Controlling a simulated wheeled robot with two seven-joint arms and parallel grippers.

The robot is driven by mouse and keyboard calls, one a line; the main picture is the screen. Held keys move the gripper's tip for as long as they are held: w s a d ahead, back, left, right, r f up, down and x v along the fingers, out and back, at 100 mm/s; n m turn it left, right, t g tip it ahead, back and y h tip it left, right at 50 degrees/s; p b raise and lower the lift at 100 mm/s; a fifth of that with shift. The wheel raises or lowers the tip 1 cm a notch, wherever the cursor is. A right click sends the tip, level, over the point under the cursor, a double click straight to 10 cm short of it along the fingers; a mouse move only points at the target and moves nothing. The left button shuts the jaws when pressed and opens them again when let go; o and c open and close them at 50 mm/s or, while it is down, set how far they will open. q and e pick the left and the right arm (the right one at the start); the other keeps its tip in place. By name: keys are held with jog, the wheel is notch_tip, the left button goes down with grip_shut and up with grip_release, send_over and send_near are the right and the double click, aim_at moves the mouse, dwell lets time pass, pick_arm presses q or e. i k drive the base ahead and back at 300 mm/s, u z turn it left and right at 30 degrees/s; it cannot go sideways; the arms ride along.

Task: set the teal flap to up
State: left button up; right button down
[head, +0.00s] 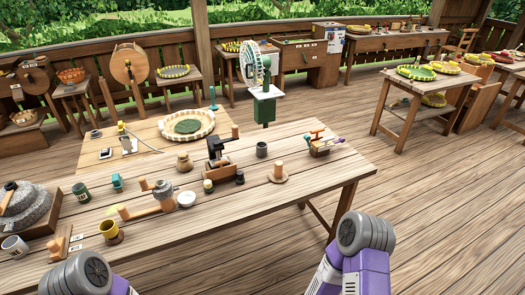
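Another slim teal piece (213,97) stands upright at the table's back edge, right of the wide round tray. Both are small here, and I cannot tell which of them is the flap or how it is set. Parts of my two purple and grey arms show at the bottom, at the left and right of centre. Neither gripper's fingers are in view.
A white-and-green fan (261,66) stands behind. The table's right front is mostly bare.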

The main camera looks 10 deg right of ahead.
aim_at(307, 138)
jog(key=u, duration=0.35)
jog(key=k, duration=0.25)
jog(key=z, duration=1.15)
jog(key=i, duration=1.55)
jog(key=u, duration=0.6)
